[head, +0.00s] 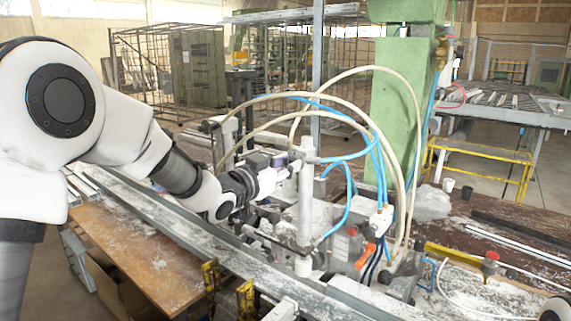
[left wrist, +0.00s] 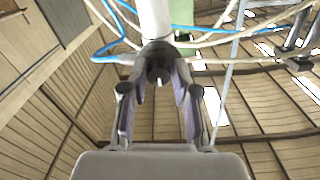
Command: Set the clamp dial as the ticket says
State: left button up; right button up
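A grey upright cylinder (head: 305,205) stands on the clamp bench in the middle of the head view. My left gripper (head: 287,172) reaches it from the left, near its upper part. In the left wrist view a pale cylinder (left wrist: 153,18) comes down from the top edge. Below it is a dark grey knob-like part (left wrist: 158,74), and the fingers of my left gripper (left wrist: 159,58) close in on its two sides. I cannot make out dial markings. No readable ticket shows. My right gripper is not in view.
Pale and blue hoses (head: 350,150) loop over the cylinder and close to my left gripper. A green column (head: 398,120) stands just behind. Metal profile rails (head: 170,225) run along the front of the bench. A wooden board (head: 135,250) at the left is mostly clear.

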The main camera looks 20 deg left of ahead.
pick_arm(q)
grip_shut()
jog(key=shift+r+n, duration=0.1)
jog(key=shift+n, duration=0.3)
jog(key=n+p, duration=0.2)
jog(key=n, duration=0.1)
jog(key=shift+n, duration=0.3)
jog(key=n+p, duration=0.2)
jog(key=n, duration=0.2)
jog(key=shift+r, duration=0.1)
jog(key=shift+n+p, duration=0.5)
jog(key=shift+n, duration=1.2)
